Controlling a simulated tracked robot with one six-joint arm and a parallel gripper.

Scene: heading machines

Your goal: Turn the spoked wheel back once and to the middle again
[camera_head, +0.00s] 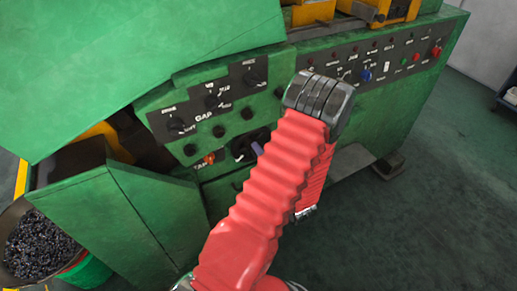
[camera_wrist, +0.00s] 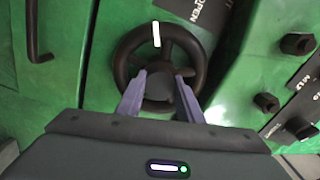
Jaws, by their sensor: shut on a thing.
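The spoked wheel (camera_wrist: 121,62) is black, with a white mark (camera_wrist: 156,34) on its rim at the top of the wrist view. It sits on the green machine. My gripper (camera_wrist: 160,88) is at the wheel, its two grey-purple fingers shut on the wheel's lower, central part. The fingers hide some of that part, so I cannot tell exactly whether they hold the hub or a spoke. In the head view my red-sleeved arm covers most of the wheel area, and only a finger and a dark bit of the wheel show beside it.
Black knobs (camera_wrist: 298,44) stand out to the right of the wheel in the wrist view. A bent dark handle (camera_wrist: 35,40) is at left. The panel with labelled knobs (camera_head: 213,101) lies above the wheel. A bin of dark bits (camera_head: 38,243) stands at lower left. Floor is open at right.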

